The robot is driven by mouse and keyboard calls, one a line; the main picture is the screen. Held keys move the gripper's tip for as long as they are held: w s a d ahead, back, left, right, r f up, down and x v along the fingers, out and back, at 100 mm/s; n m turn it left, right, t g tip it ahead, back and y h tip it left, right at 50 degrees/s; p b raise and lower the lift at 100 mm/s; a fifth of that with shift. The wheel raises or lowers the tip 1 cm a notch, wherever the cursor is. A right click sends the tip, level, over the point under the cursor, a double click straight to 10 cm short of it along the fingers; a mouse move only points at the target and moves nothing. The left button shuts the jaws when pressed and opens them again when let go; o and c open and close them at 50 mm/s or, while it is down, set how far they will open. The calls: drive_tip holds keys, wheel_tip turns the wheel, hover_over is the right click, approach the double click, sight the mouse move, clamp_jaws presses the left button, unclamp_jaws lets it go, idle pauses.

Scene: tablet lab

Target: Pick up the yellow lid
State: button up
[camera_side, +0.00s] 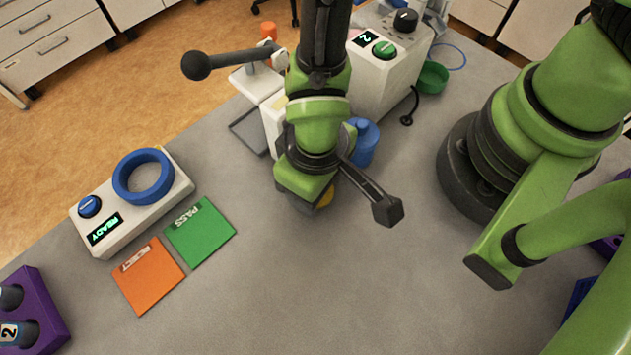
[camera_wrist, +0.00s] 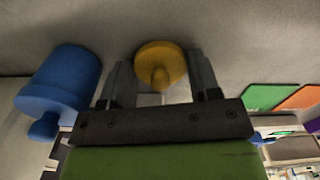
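The yellow lid (camera_wrist: 160,58) is round with a small knob and lies on the grey table. In the wrist view it shows between and just beyond the two grey fingers of my gripper (camera_wrist: 158,70). The fingers stand apart, with a gap visible on each side of the lid; contact is not visible. In the side view only a small part of the yellow lid (camera_side: 326,198) shows beneath my wrist, which hides the rest and the fingers.
A blue lidded jar (camera_side: 363,143) stands close beside the lid; it also shows in the wrist view (camera_wrist: 65,80). A white machine (camera_side: 385,75) stands behind. A green pad (camera_side: 200,233), an orange pad (camera_side: 148,276) and a READY device (camera_side: 170,200) lie left. The front table is clear.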

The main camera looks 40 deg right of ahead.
idle(0.3)
wheel_tip(320, 180, up, 20)
drive_tip(key=w+d+n, duration=0.1)
drive_tip(key=w+n, duration=0.1)
drive_tip(key=w+d+n, duration=0.2)
drive_tip(key=w, duration=0.1)
drive_tip(key=w+d+n, duration=0.1)
drive_tip(key=w+n, duration=0.1)
drive_tip(key=shift+w+d+f, duration=0.15)
drive_tip(key=shift+w+f, duration=0.15)
drive_tip(key=shift+w, duration=0.1)
drive_tip(key=w+d+n, duration=0.6)
drive_tip(key=shift+s+d+f, duration=0.1)
drive_tip(key=shift+f, duration=2.85)
drive_tip(key=shift+d+f, duration=0.1)
drive_tip(key=shift+f, duration=2.8)
drive_tip(key=shift+f, duration=0.4)
